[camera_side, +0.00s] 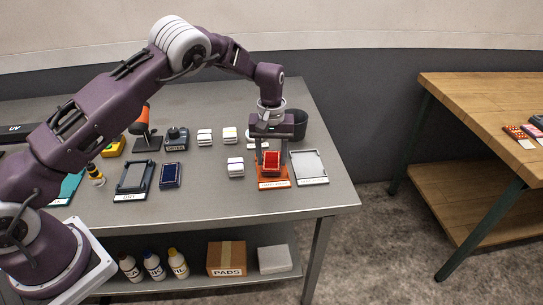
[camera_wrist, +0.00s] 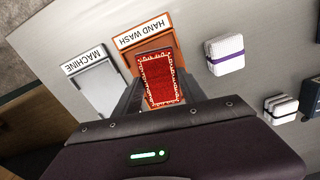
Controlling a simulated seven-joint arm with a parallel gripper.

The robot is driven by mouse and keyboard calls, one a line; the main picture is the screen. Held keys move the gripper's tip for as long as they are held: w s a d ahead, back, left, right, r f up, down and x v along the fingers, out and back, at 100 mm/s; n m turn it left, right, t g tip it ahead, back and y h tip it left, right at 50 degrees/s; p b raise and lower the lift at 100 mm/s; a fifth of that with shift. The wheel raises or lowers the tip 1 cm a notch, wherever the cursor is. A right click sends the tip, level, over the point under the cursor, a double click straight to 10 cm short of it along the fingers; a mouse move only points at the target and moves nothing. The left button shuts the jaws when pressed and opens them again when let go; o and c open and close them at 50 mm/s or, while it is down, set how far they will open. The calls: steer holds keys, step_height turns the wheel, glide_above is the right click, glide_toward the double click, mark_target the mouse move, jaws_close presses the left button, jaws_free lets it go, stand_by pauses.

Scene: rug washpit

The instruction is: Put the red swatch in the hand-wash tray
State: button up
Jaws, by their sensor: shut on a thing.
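The red swatch (camera_side: 272,158), with a pale patterned border in the wrist view (camera_wrist: 160,82), is between the fingers of my gripper (camera_side: 270,150). My gripper is shut on it. The orange hand-wash tray (camera_side: 272,184) is directly below, and its HAND WASH label shows in the wrist view (camera_wrist: 142,31). The swatch covers much of the tray's inside in both views. It looks to be over or within the tray; I cannot tell whether it touches the tray floor.
The grey MACHINE tray (camera_side: 310,168) stands close beside the hand-wash tray. A white banded bundle (camera_side: 236,167), a dark blue piece (camera_side: 171,176) and a dark-framed tray (camera_side: 135,178) lie to the left. A black bin (camera_side: 297,124) stands behind. A wooden table (camera_side: 485,100) is at right.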

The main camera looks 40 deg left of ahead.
mark_target(272, 161)
steer(key=shift+f, duration=0.15)
stand_by(0.3)
steer(key=shift+f, duration=0.25)
steer(key=o, duration=1.8)
steer(key=shift+c, duration=0.2)
steer(key=shift+r, duration=0.1)
steer(key=shift+r, duration=3.45)
